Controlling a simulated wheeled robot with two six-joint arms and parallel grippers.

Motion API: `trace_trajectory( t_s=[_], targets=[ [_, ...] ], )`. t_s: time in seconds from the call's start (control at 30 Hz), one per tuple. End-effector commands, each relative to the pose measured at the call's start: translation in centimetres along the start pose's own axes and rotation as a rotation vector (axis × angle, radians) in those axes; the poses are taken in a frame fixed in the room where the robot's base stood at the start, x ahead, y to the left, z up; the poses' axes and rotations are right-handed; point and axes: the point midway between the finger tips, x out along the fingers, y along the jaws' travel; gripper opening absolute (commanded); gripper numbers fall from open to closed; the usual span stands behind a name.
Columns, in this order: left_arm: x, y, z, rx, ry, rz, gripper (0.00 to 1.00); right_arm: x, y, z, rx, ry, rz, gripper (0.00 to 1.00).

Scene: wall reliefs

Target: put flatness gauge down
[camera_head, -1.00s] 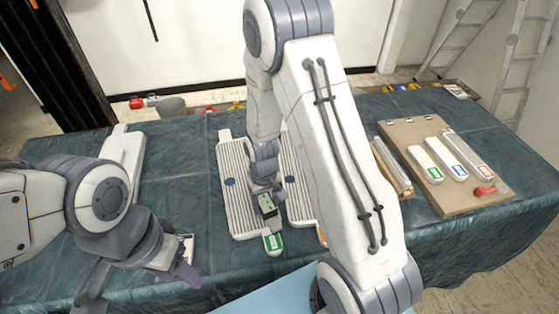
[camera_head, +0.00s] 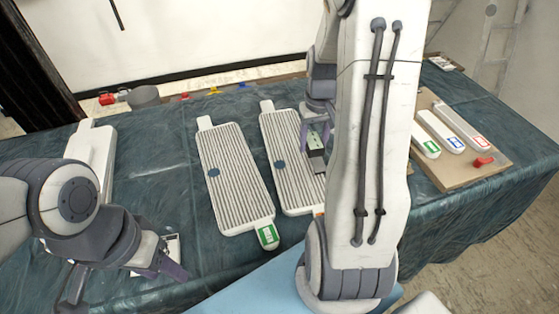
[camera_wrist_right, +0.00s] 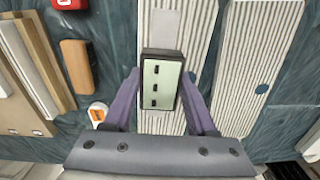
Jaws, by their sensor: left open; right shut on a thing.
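The flatness gauge, a small dark block with a pale green face (camera_head: 316,158), is in my right gripper (camera_head: 318,143). In the right wrist view the gauge (camera_wrist_right: 160,83) sits between the purple fingers of my right gripper (camera_wrist_right: 160,88), over a white ribbed panel (camera_wrist_right: 158,122). In the head view this is the right-hand panel (camera_head: 283,150); I cannot tell whether the gauge touches it. My right arm hides part of it. My left gripper (camera_head: 122,284) is open and empty at the lower left, close to a small white item (camera_head: 167,250).
Another ribbed panel (camera_head: 235,180) with a green label lies left of it. A tan board (camera_head: 470,172) with labelled white bars lies at the right, and a white panel (camera_head: 95,150) at the far left. The blue-green cloth (camera_head: 165,165) between the left panels is clear.

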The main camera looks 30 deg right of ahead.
Motion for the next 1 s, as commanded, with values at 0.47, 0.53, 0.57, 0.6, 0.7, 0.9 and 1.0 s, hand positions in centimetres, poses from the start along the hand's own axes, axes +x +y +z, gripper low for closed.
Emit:
trace_trajectory(
  t_s=[0.47, 0.53, 0.57, 0.6, 0.7, 0.9, 1.0],
  targets=[
    [-1.5, 0.1, -0.1, 0.0, 0.0, 0.0, 0.5, 5.6, -7.4, -6.1, -0.006, -0.001, 0.0, 0.0],
    [-1.5, 0.1, -0.1, 0.0, 0.0, 0.0, 0.5, 5.9, -7.7, -6.4, -0.005, 0.0, 0.0, 0.0],
    [-1.6, 0.1, -0.1, 0.0, 0.0, 0.0, 0.5, 6.0, -7.8, -6.5, -0.005, -0.001, 0.0, 0.0],
    [-1.6, 0.1, -0.1, 0.0, 0.0, 0.0, 0.5, 6.4, -7.8, -6.5, -0.004, -0.003, 0.0, 0.0],
    [-1.9, 0.1, -0.1, 0.0, 0.0, 0.0, 0.5, 7.9, -7.8, -6.4, -0.004, -0.006, 0.0, 0.0],
    [-2.2, 0.2, -0.1, 0.0, 0.0, 0.0, 0.5, 10.0, -7.7, -6.4, -0.003, -0.002, 0.0, 0.0],
    [-2.1, 0.1, -0.1, 0.0, 0.0, 0.0, 0.5, 10.0, -7.7, -6.5, -0.003, 0.0, 0.0, 0.0]
  ],
)
